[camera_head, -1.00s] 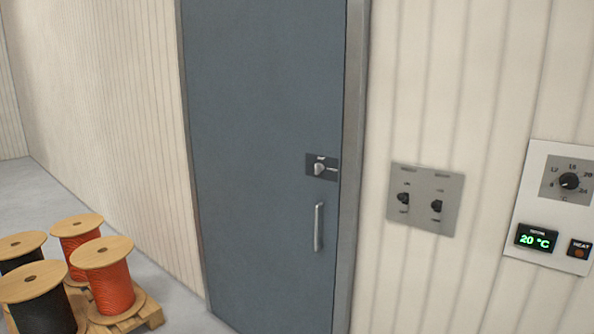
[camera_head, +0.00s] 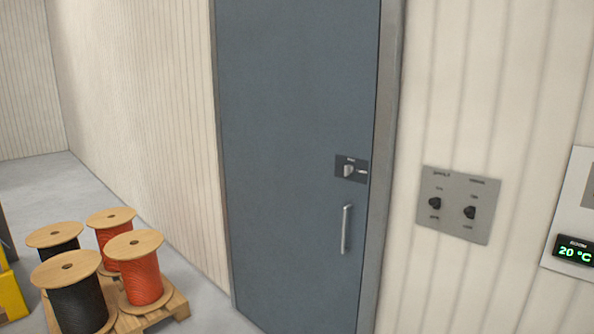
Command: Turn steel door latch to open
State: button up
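The steel door latch (camera_head: 349,171) is a small silver knob on a dark plate near the right edge of the blue-grey door (camera_head: 290,130). Small markings on the plate are too blurred to read. A vertical silver pull handle (camera_head: 346,230) sits below the latch. The door appears shut in its grey frame (camera_head: 385,150). My gripper is not in view, and nothing touches the latch.
A grey panel with two black knobs (camera_head: 458,204) is on the wall right of the door. A room display (camera_head: 574,251) reads 20 °C. Cable reels (camera_head: 140,268) stand on a wooden pallet (camera_head: 172,306) at lower left, with yellow objects (camera_head: 10,297) beside them.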

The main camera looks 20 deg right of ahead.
aim_at(348, 169)
jog(key=u, duration=0.3)
jog(key=i, duration=0.7)
jog(key=u, duration=0.8)
jog(key=k, duration=0.25)
jog(key=u, duration=0.5)
